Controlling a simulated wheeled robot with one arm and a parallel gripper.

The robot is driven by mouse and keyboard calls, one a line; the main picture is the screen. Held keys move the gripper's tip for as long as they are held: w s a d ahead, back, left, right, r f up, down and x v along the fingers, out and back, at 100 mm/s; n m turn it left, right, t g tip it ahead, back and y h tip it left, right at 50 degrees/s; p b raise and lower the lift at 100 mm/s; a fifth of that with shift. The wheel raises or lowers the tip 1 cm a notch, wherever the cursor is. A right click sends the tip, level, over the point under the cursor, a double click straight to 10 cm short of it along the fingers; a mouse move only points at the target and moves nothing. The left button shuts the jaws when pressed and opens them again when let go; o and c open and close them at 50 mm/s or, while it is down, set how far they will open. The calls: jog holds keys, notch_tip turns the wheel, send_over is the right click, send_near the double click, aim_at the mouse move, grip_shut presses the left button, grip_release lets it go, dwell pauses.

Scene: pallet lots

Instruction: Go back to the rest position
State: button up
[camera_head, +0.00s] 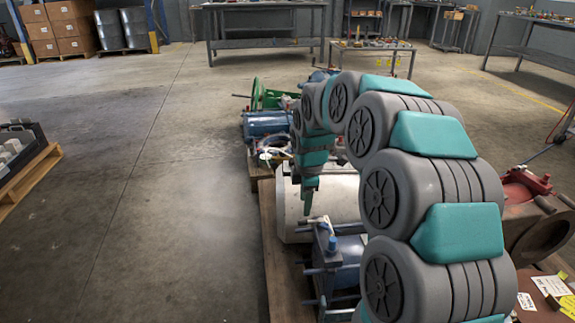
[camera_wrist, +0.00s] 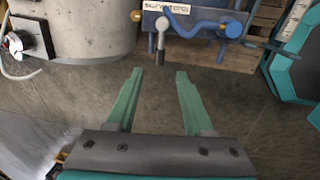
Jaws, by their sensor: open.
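My gripper (camera_wrist: 158,98) is open in the wrist view, with two green fingers apart and nothing between them. Beyond the fingertips is a blue machine part (camera_wrist: 200,18) with a grey pin hanging down. A light grey cylinder (camera_wrist: 85,28) stands at upper left in that view. In the head view my arm arches over from the right, and its end points down among the machine parts, close to a pale cylinder (camera_head: 341,197) and a blue machine (camera_head: 340,262).
A wooden pallet (camera_head: 280,262) lies under the parts. A green-wheeled machine (camera_head: 262,95) and a blue motor (camera_head: 265,124) stand behind. Red machinery (camera_head: 527,185) is at right. Another pallet (camera_head: 30,175) is at left. Workbenches (camera_head: 265,45) line the back.

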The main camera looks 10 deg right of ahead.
jog(key=s+r+m+g+p, duration=0.2)
jog(key=s+m, duration=0.7)
jog(key=s, duration=1.1)
jog(key=s+d+r+m+g+p, duration=0.1)
jog(key=s+r+m, duration=0.3)
jog(key=s, duration=1.7)
jog(key=m+p, duration=0.1)
jog(key=m, duration=0.3)
jog(key=shift+s+m+g, duration=0.15)
jog(key=shift+m+g, duration=0.25)
